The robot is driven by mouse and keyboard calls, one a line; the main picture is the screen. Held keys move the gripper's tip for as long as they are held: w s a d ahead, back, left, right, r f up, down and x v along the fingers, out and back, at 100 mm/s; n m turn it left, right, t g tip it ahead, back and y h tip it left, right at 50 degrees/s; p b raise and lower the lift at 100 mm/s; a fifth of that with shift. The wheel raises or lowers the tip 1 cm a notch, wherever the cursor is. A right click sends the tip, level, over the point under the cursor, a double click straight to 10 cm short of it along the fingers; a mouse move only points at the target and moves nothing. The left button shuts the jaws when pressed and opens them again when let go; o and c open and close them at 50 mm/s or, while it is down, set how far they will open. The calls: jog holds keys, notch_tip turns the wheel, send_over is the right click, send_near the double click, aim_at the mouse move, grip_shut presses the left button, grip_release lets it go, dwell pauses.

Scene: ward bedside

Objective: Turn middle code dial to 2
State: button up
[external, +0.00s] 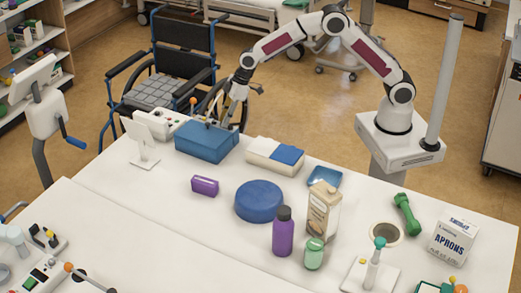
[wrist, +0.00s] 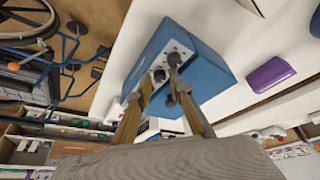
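A blue box (external: 207,142) stands near the far edge of the white table. In the wrist view the blue box (wrist: 206,72) shows a grey panel (wrist: 180,47) with small dark marks and knob-like parts, probably the code dials. Their numbers are too small to read. My gripper (external: 227,119) reaches down at the box's far right side. In the wrist view my gripper (wrist: 160,83) has its two fingers apart, with the tips in front of the panel. A dial may lie between them; I cannot tell whether they touch it. The fingers hide part of the panel.
A purple box (external: 205,186), a blue round container (external: 259,201) and a white-and-blue box (external: 275,155) stand nearby. A white device (external: 160,123) stands left of the blue box. A wheelchair (external: 180,70) is behind the table. Free tabletop lies in front.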

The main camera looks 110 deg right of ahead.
grip_shut()
jog(key=shift+a+f+m+h, duration=0.1)
jog(key=shift+m+h, duration=0.2)
jog(key=shift+m, duration=0.6)
jog(key=shift+w+a+m+g+h, duration=0.15)
jog(key=shift+m+h, duration=0.15)
jog(key=shift+m, duration=0.35)
jog(key=shift+s+m+g+h, duration=0.15)
jog(key=shift+m+h, duration=0.15)
jog(key=shift+m, duration=0.35)
jog(key=shift+w+a+m+g+h, duration=0.1)
jog(key=shift+m+g+h, duration=0.15)
jog(key=shift+m, duration=0.8)
jog(key=shift+w+a+m+g+h, duration=0.15)
jog(key=shift+m+h, duration=0.2)
jog(key=shift+m, duration=0.7)
jog(key=shift+d, duration=0.1)
jog(key=shift+s, duration=0.1)
grip_release()
